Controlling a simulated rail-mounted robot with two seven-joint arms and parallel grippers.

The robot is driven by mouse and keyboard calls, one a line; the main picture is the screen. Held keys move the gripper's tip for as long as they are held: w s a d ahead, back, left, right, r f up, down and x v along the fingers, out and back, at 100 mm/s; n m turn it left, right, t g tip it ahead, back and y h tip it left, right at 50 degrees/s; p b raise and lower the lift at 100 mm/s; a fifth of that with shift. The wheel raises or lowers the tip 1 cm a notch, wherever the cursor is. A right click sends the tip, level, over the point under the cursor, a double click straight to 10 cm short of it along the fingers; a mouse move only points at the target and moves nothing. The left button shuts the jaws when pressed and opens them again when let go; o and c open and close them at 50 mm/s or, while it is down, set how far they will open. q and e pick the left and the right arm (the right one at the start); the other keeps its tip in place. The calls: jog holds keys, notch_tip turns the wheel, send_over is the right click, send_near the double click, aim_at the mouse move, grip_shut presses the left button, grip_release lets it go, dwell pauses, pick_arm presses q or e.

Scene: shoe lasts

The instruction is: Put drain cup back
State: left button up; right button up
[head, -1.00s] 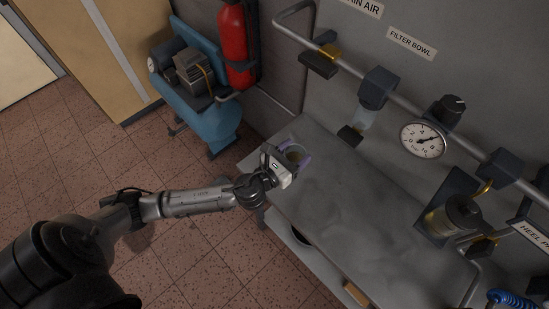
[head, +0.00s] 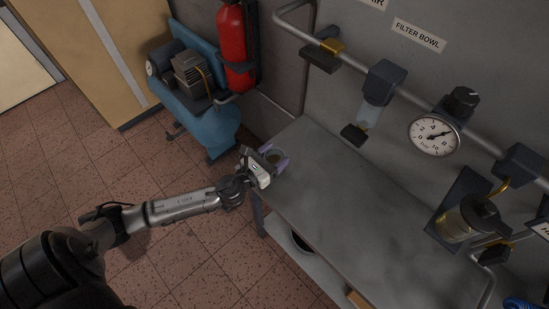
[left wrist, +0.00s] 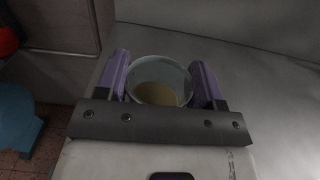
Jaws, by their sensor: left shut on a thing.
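The drain cup (head: 273,156) is a small round grey cup near the left end of the metal bench. In the left wrist view the cup (left wrist: 159,72) stands upright with some yellowish-brown liquid or residue inside. My left gripper (head: 272,158) is shut on the cup, with one purple finger on each side of it. In the left wrist view the fingers of the gripper (left wrist: 161,80) flank the cup's rim. The cup's base is hidden, so I cannot tell whether it touches the bench top. My right gripper is not in view.
The grey bench top (head: 350,215) is clear to the right. Above it a pipe carries a filter bowl (head: 373,95), a pressure gauge (head: 433,135) and an oil-filled bowl (head: 455,222). A blue compressor (head: 205,125) and a red extinguisher (head: 235,45) stand at the back left.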

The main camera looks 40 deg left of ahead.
pick_arm(q)
jog(key=shift+f, duration=0.35)
jog(key=o, duration=1)
jog(key=shift+o, duration=0.2)
